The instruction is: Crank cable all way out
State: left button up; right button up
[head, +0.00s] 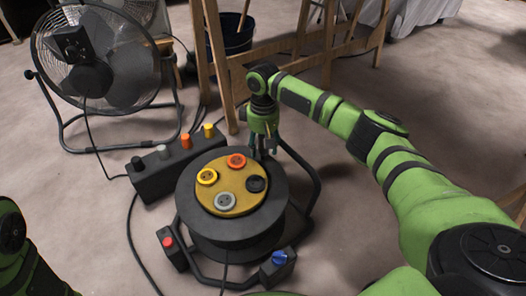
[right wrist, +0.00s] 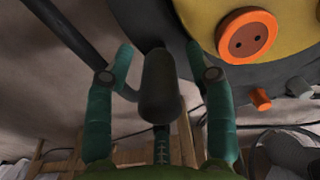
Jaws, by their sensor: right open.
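The cable reel (head: 192,224) stands on the floor in the head view, a dark drum in a tubular frame. Its yellow face (head: 231,180) carries orange, yellow, grey and black round sockets. My right gripper (head: 263,151) is at the drum's far right edge, pointing down. In the right wrist view a dark, rounded crank handle (right wrist: 159,88) stands between the two green fingers of that gripper (right wrist: 159,62), with visible gaps on both sides. The gripper is open around it. Part of my left arm shows at the lower left, but its gripper is out of view.
A dark box with coloured plugs (head: 165,172) stands left of the reel. A black fan (head: 100,60) is at the back left. Wooden trestle legs (head: 214,60) and a dark bucket (head: 236,34) stand behind. Cables (head: 131,225) lie on the floor at left.

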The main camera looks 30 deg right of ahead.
jog(key=shift+f, duration=0.4)
grip_shut()
jog(key=shift+r, duration=0.1)
